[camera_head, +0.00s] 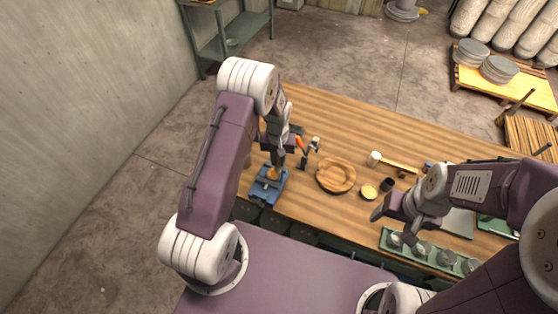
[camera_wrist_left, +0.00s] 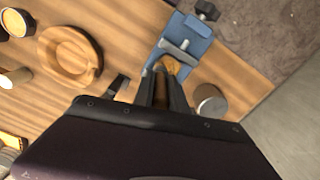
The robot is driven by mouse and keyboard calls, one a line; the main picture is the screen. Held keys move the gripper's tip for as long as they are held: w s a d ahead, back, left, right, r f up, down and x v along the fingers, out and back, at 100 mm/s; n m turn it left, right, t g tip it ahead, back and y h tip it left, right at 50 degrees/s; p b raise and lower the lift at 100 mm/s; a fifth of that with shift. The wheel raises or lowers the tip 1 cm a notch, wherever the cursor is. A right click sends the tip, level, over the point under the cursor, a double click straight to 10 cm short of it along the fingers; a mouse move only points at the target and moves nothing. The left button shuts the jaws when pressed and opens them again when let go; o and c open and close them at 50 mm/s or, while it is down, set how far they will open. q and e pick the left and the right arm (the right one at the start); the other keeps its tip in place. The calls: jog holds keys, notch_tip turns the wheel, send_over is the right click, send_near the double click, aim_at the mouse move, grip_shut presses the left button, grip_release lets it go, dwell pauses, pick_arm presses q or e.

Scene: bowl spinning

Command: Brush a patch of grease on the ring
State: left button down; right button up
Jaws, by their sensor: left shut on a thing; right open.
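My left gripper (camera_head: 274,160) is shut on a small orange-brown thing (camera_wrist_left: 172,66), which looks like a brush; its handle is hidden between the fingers. It is over the blue vise-like fixture (camera_head: 265,190), which also shows in the left wrist view (camera_wrist_left: 190,40); I cannot tell whether they touch. A round wooden ring-like dish (camera_head: 336,175) lies on the table, right of this gripper. An open tin with yellow contents (camera_head: 368,191), possibly grease, stands right of the dish. My right gripper (camera_head: 391,226) is open and empty near the table's front edge.
A green tray (camera_head: 391,235) with several metal pieces lies by my right gripper. A metal cylinder (camera_wrist_left: 210,101) stands beside the fixture. The table's far middle is clear.

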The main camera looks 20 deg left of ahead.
pick_arm(q)
jog(key=shift+s+r, duration=0.1)
jog(key=shift+r, duration=0.6)
jog(key=shift+r+p, duration=0.35)
jog(key=shift+p, duration=0.15)
jog(key=shift+w+d+r+p, duration=0.15)
jog(key=shift+w+r+p, duration=0.1)
jog(key=shift+r+p, duration=0.35)
jog(key=shift+r, duration=0.35)
jog(key=shift+s, duration=0.15)
